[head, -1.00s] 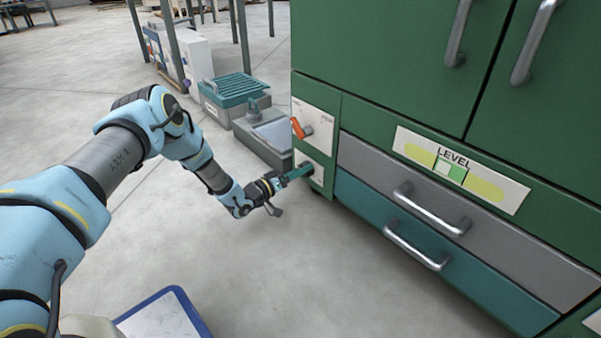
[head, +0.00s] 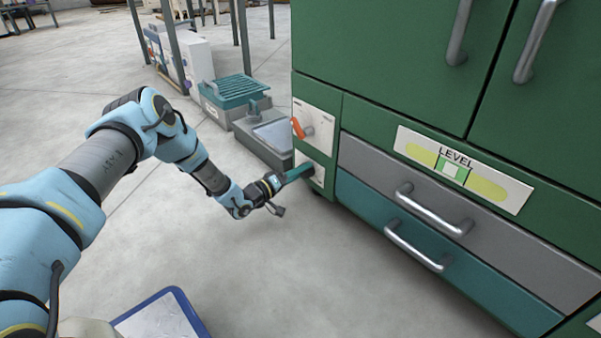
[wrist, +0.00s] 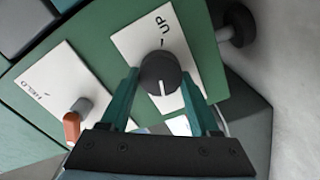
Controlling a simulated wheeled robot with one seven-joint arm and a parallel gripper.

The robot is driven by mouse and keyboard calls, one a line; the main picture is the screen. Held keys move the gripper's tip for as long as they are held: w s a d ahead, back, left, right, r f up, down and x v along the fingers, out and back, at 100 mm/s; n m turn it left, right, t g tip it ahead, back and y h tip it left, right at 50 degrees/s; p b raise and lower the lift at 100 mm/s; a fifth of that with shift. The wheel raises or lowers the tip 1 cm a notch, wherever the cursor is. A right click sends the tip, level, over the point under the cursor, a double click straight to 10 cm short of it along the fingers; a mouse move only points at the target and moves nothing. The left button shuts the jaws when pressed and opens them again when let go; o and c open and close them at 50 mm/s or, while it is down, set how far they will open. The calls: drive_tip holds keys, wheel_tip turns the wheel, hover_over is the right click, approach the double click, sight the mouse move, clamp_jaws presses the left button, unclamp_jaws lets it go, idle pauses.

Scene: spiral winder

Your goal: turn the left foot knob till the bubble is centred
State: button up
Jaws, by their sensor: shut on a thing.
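The left foot knob (wrist: 158,72) is a dark round knob with a pale pointer mark, on a white plate marked UP (wrist: 172,28). My gripper (wrist: 159,76) has its two teal fingers on either side of the knob, shut on it. In the head view my gripper (head: 299,172) reaches the cabinet's lower left corner and the knob is mostly hidden. The level gauge (head: 484,186) is a pale plate marked LEVEL with a yellow-green tube. Its pale bubble (head: 451,170) lies about mid-way in the green band, with green showing on both sides.
An orange lever (head: 298,127) is above the knob; in the wrist view its plate reads HELD (wrist: 45,88). Drawer handles (head: 418,246) stick out from the green cabinet (head: 390,60). A grey-teal box (head: 235,92) stands behind. A blue-rimmed tray (head: 165,318) is near me. Floor between is clear.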

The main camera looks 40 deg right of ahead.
drive_tip(key=o, duration=1.4)
drive_tip(key=shift+c, duration=0.2)
drive_tip(key=shift+a, duration=0.15)
drive_tip(key=a+p, duration=0.4)
drive_tip(key=a, duration=0.6)
drive_tip(key=shift+w+a+p, duration=0.3)
